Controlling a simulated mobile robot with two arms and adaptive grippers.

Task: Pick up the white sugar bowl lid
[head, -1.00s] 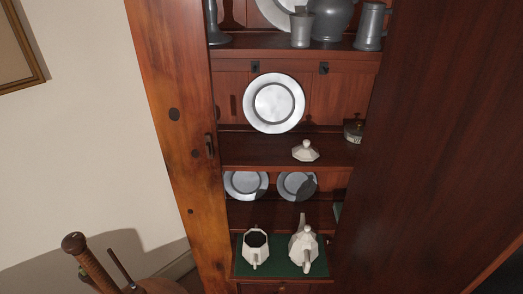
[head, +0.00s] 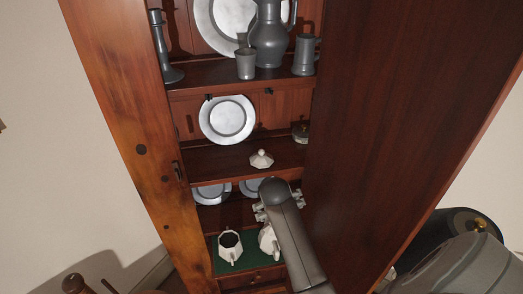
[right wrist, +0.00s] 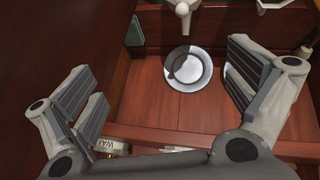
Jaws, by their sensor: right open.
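The white lid (head: 261,160) with a small knob sits on the middle shelf in the head view. The open white sugar bowl (head: 230,248) stands on the green mat of the lowest shelf. My right gripper (head: 279,203) is open and empty in front of the cabinet, below the lid in the head view and apart from it. In the right wrist view my right gripper (right wrist: 165,85) has its fingers spread wide, with nothing between them. I cannot make out the lid clearly there. My left gripper is not in view.
A white teapot (head: 268,241) stands beside the bowl, partly behind my arm. A small tin (head: 300,132) sits right of the lid. A plate (head: 227,119) leans behind it. Pewter vessels (head: 269,40) fill the upper shelf. The wooden door (head: 400,120) bounds the right side.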

